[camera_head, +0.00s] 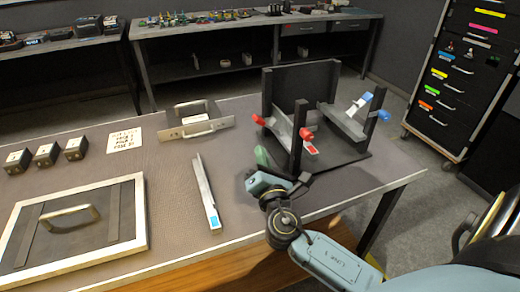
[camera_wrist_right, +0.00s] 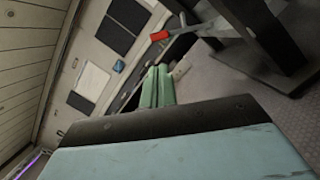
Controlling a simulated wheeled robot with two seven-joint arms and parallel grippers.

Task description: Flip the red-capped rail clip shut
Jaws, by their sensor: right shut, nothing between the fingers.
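The black rail stand (camera_head: 341,157) is on the right part of the table. A red cap (camera_head: 259,120) sits on the end of a grey lever that sticks out left of the stand's front post. A second red piece (camera_head: 306,133) is just right of that post, above a grey rail with a red end label (camera_head: 311,149). My right gripper (camera_head: 262,157) is shut and empty, left of the stand and below the outer red cap. In the right wrist view its green fingers (camera_wrist_right: 156,88) are together, apart from the red cap (camera_wrist_right: 159,36). My left gripper is out of view.
Blue-capped pieces (camera_head: 383,115) are on the stand's right side. A loose grey rail with a blue end (camera_head: 207,195) lies left of my gripper. A handled grey block (camera_head: 195,127), a framed panel (camera_head: 125,212) and small dark blocks (camera_head: 46,154) are further left.

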